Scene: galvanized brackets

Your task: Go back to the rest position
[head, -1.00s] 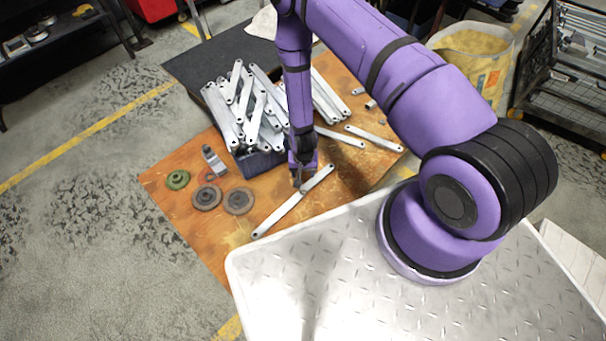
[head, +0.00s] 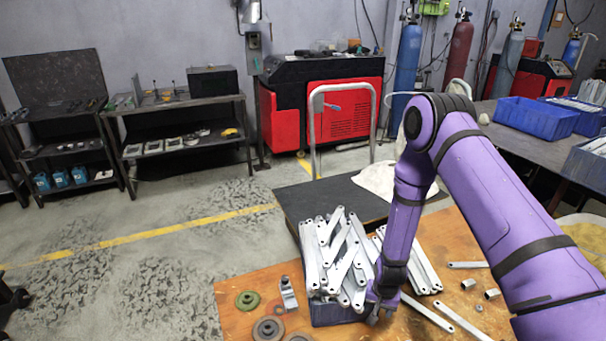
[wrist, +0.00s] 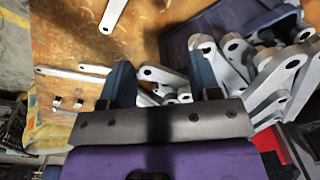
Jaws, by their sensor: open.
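My gripper (head: 378,312) is above the orange-brown work table (head: 236,318), just at the front right of the blue bin (head: 335,314) heaped with galvanized brackets (head: 335,250). In the wrist view my gripper (wrist: 163,85) has its two dark blue fingers spread apart, with nothing held between them. Bracket ends from the pile show beyond and to the right of the fingers. More brackets (head: 425,270) lie on the table right of the bin, partly hidden by my arm.
Small metal pieces (head: 492,294) lie at right. The floor at left is clear.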

